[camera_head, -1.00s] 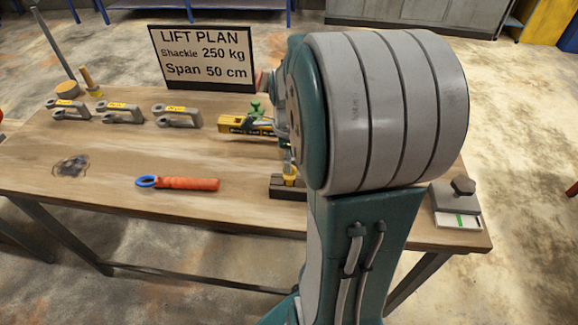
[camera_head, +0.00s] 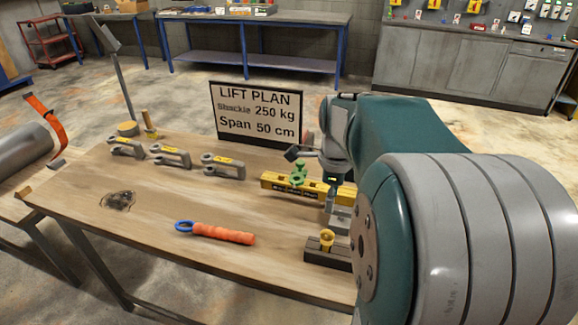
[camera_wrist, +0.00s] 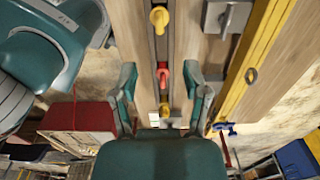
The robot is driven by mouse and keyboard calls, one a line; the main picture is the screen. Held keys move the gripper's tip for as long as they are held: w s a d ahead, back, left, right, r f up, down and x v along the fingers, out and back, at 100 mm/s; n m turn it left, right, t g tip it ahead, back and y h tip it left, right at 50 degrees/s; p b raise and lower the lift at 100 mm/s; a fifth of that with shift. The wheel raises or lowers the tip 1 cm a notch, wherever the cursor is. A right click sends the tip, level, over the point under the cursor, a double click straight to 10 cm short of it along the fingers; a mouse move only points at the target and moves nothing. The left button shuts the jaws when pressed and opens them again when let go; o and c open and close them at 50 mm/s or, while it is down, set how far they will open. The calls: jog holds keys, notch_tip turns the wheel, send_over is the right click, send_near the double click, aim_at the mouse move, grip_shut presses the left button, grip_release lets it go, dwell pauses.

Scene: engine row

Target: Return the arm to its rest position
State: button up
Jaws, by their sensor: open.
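My gripper (camera_wrist: 162,72) shows in the wrist view with its two teal fingers spread wide and nothing held between them. Beyond the fingers lies a dark rail with a red hook-shaped piece (camera_wrist: 163,73) and a yellow piece (camera_wrist: 159,18) on it. In the head view my arm bends across the right side, its large grey and teal joint in front and its far end over the workbench (camera_head: 150,235). The fingers cannot be made out clearly there, and the arm hides the bench's right part.
Three grey shackles (camera_head: 172,157) stand along the bench's back left. A LIFT PLAN sign (camera_head: 256,115) stands behind a yellow beam (camera_head: 285,188). An orange-handled tool (camera_head: 222,233) and a dark block with a yellow piece (camera_head: 327,250) lie nearer the front. The left front is mostly clear.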

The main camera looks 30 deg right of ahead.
jog(key=shift+a, duration=0.1)
jog(key=s+a+r+n+t, duration=0.1)
jog(key=s+a+n, duration=0.3)
jog(key=a+n, duration=0.6)
jog(key=s+a+r+n+t, duration=0.1)
jog(key=s+a+n+t, duration=0.3)
jog(key=a+n, duration=0.6)
jog(key=n, duration=0.8)
jog(key=shift+s+a+r+t, duration=0.15)
jog(key=shift+s+r+t, duration=0.05)
jog(key=shift+r+t, duration=0.15)
